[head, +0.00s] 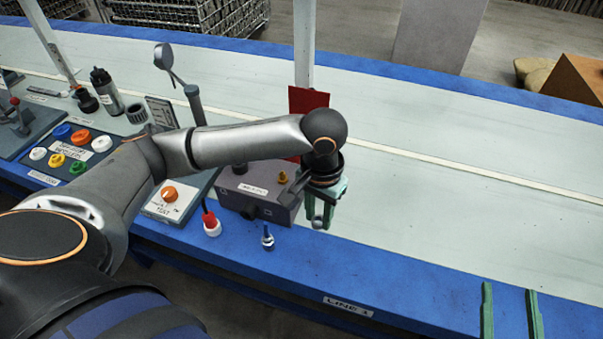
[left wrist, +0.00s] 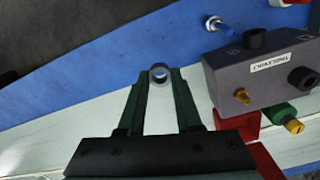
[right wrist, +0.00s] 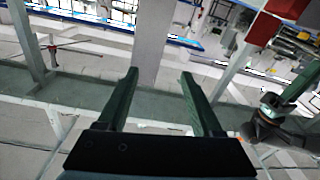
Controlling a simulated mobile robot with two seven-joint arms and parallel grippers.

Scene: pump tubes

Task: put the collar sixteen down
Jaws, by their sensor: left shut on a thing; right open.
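The collar (left wrist: 160,73) is a small grey ring. In the left wrist view it sits between the two dark green fingertips, and my left gripper (left wrist: 160,80) is shut on it. In the head view my left gripper (head: 318,218) points down over the front part of the bench, just right of the labelled grey box. The collar is hard to make out there. My right gripper (right wrist: 159,76) is open and empty in the right wrist view. Its two green fingers also show at the bottom right of the head view (head: 511,300), well apart.
The grey box (head: 283,204) with knobs stands left of my left gripper; it also shows in the left wrist view (left wrist: 222,75). A small blue-and-silver fitting (head: 268,238) stands on the blue edge, with a red-and-white piece (head: 211,224) beside it. The bench's right side is clear.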

